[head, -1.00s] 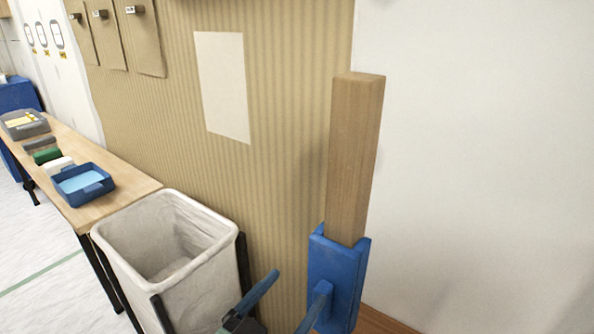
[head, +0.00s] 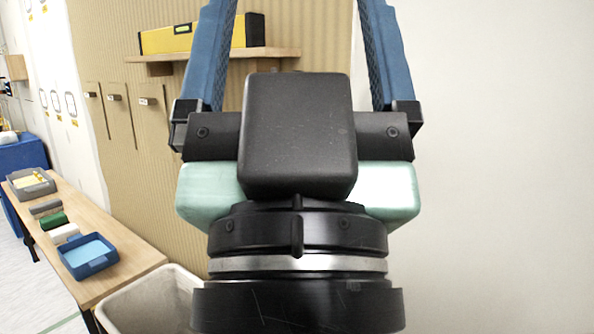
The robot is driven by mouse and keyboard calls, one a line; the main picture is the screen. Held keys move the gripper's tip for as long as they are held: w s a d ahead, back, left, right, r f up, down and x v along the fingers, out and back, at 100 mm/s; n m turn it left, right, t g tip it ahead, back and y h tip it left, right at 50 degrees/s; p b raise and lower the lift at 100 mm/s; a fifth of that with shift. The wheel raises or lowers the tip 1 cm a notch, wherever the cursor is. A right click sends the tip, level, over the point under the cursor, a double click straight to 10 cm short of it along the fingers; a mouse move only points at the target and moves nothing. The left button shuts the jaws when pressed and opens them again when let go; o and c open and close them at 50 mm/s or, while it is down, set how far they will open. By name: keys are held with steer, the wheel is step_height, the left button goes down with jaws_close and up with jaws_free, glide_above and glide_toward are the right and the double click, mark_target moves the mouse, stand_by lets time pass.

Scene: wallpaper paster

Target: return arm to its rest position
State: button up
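My gripper (head: 295,20) fills the middle of the head view, pointing up, close to the camera. Its two blue fingers stand wide apart on a dark body, and their tips run past the top edge. I see nothing held between the visible parts of the fingers. The gripper and wrist hide much of the striped wall behind them.
A wooden shelf (head: 205,55) carries a yellow spirit level (head: 168,38) behind the gripper. A table (head: 133,262) at left holds a blue tray (head: 88,268), a grey bin (head: 30,187) and several small blocks. The right wall is bare.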

step_height(320, 180, up, 22)
steer(key=p, duration=2)
steer(key=shift+r, duration=0.25)
